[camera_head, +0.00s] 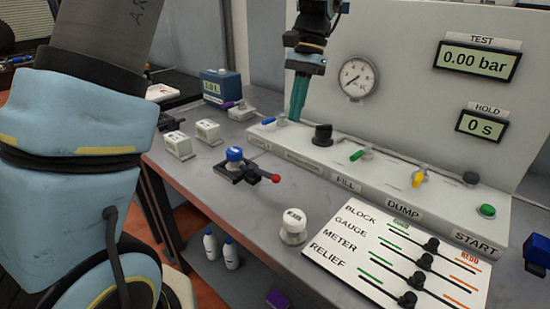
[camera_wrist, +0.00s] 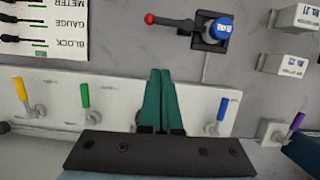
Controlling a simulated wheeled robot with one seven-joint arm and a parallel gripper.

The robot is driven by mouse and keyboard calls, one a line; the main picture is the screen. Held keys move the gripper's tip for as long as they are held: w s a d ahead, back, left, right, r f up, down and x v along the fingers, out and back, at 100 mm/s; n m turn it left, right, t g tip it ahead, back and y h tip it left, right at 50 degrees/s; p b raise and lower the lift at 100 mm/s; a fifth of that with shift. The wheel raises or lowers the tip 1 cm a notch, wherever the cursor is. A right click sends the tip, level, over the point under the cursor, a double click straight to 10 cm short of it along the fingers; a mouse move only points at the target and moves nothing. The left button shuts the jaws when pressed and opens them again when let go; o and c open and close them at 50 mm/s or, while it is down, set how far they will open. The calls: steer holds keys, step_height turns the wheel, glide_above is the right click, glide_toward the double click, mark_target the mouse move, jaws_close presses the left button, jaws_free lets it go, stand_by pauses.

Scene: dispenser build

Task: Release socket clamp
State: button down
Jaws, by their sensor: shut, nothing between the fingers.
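The socket clamp (camera_head: 240,174) is a dark block on the grey bench, with a blue-topped part (camera_head: 234,155) seated in it. Its lever ends in a red ball (camera_head: 276,178) and points right. The clamp also shows at the top of the wrist view (camera_wrist: 207,42), its red ball (camera_wrist: 149,19) on the left. My gripper (camera_head: 295,119) has teal fingers pressed together, with nothing between them. It points down over the panel's front ledge, behind and to the right of the clamp and apart from it. The fingers also show in the wrist view (camera_wrist: 160,72).
The ledge (camera_head: 400,192) carries a blue handle (camera_head: 268,122), a black knob (camera_head: 322,134), a green handle (camera_head: 357,155) and a yellow one (camera_head: 418,178). A white round block (camera_head: 293,227) and a slider board (camera_head: 375,285) stand in front. Bare bench surrounds the clamp.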

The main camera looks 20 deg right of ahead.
mark_target(259, 172)
steer(key=p+x, duration=0.2)
steer(key=x, duration=0.7)
steer(key=shift+a+r, duration=0.1)
steer(key=a, duration=0.1)
steer(key=s+a+f+p, duration=0.1)
steer(key=shift+s+a+f, duration=0.1)
steer(key=shift+s+a, duration=0.2)
steer(key=shift+s+a+f+p, duration=0.25)
steer(key=shift+a+p, duration=0.1)
steer(key=shift+a, duration=0.1)
